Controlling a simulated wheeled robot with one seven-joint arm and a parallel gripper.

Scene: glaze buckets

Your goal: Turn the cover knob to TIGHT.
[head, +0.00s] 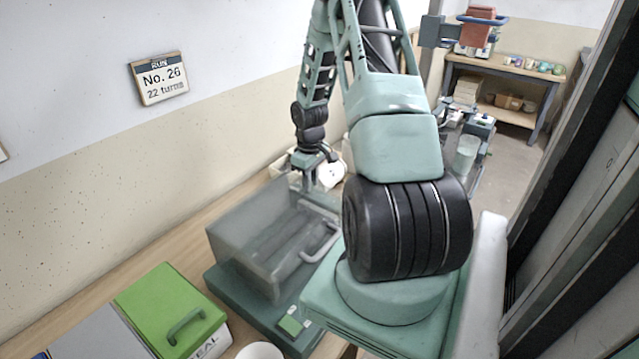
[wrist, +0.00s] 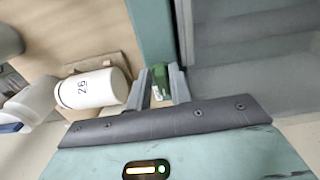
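My gripper (head: 308,180) reaches down at the far end of a machine with a see-through grey cover (head: 262,235). In the wrist view, a small green knob (wrist: 160,75) shows between the two fingertips (wrist: 160,84). The fingers stand apart with the knob between them; I cannot tell whether they press on it. A pale patch shows at the knob's near end, too small to read. The knob is hidden in the head view. The cover is down over the machine and has a pale handle (head: 322,245) on its right side.
A green-lidded box (head: 170,308) is at the front left. A wall sign (head: 159,78) reads No. 26, 22 turns. A shelf table (head: 500,68) stands behind.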

